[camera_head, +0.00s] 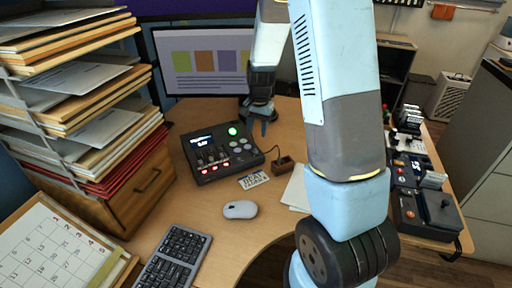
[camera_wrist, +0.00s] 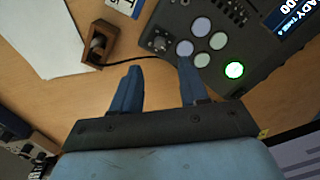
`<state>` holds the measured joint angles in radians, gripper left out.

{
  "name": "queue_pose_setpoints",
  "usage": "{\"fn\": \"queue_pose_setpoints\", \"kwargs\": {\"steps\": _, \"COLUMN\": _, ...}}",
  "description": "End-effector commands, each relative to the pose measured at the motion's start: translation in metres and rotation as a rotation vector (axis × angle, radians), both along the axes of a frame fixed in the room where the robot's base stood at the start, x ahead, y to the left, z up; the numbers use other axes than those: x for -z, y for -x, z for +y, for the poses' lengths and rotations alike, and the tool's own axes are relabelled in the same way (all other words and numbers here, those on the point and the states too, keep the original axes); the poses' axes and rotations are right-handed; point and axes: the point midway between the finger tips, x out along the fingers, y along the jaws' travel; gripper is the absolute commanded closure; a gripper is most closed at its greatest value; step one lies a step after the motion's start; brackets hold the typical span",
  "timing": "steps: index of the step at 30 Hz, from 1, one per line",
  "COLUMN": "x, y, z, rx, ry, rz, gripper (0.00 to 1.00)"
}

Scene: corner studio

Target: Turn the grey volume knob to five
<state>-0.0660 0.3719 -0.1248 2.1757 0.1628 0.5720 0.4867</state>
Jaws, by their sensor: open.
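A dark control console (camera_head: 218,153) stands on the desk, with a lit display, sliders, red lights, a bright green button and several pale round buttons. I cannot tell which part is the grey volume knob; no number scale is readable. My gripper (camera_head: 263,121) is open and empty, pointing down behind the console's right side; its fingers show in the wrist view (camera_wrist: 160,68).
A printed card (camera_head: 254,180), white mouse (camera_head: 240,209) and keyboard (camera_head: 174,257) lie in front of the console. White paper (camera_head: 296,190) lies right of the wooden box. A monitor (camera_head: 203,62) stands behind; paper trays (camera_head: 75,100) crowd the left. Further devices (camera_head: 425,213) sit at right.

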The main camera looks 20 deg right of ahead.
Motion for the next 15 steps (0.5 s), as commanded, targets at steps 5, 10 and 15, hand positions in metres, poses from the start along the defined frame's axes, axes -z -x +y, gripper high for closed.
{"fn": "queue_pose_setpoints", "kwargs": {"steps": 5, "x": 0.033, "y": 0.0, "z": 0.001, "rx": 0.003, "ry": 0.0, "rz": 0.005, "gripper": 0.56}}
{"fn": "queue_pose_setpoints", "kwargs": {"steps": 10, "x": 0.059, "y": -0.001, "z": 0.002, "rx": 0.001, "ry": 0.0, "rz": 0.004, "gripper": 0.56}}
{"fn": "queue_pose_setpoints", "kwargs": {"steps": 15, "x": 0.077, "y": -0.002, "z": 0.003, "rx": 0.003, "ry": -0.001, "rz": 0.002, "gripper": 0.56}}
